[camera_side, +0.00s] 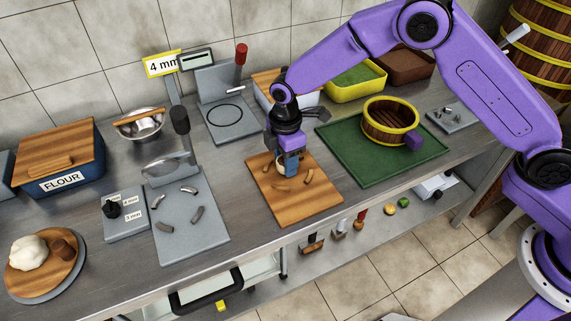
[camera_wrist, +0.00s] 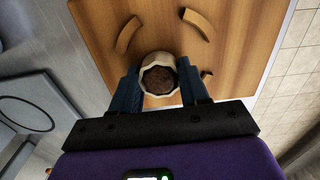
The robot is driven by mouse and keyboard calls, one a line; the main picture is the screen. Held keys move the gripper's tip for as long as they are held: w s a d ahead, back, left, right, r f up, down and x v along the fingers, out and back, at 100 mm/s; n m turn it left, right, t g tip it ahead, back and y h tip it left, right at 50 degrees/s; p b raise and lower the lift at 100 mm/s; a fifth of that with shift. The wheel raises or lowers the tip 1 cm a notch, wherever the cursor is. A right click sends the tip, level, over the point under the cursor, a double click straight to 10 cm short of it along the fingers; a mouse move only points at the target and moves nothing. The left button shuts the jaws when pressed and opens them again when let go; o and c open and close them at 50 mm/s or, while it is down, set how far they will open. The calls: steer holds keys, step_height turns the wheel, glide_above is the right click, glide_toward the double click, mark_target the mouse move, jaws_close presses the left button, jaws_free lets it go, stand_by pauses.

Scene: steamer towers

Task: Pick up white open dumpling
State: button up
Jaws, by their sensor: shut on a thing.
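The white open dumpling (camera_wrist: 144,68) is a pale cup with a brown filling showing at its open top. In the wrist view it sits between the two blue fingers of my gripper (camera_wrist: 160,84), which is shut on it. In the side view my gripper (camera_side: 287,168) is low over the wooden board (camera_side: 315,213), and the dumpling shows only as a small pale patch (camera_side: 281,161) beside the fingers. I cannot tell whether the dumpling touches the board.
Several curved brown pieces (camera_side: 282,188) lie on the board around my gripper. A green mat (camera_side: 348,168) with a yellow-rimmed steamer basket (camera_side: 389,123) is to the right. A grey plate (camera_side: 186,230) with curved grey pieces is to the left. A press with a red handle (camera_side: 241,55) stands behind.

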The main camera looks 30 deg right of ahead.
steer(key=shift+r, duration=1)
steer(key=shift+r, duration=2.35)
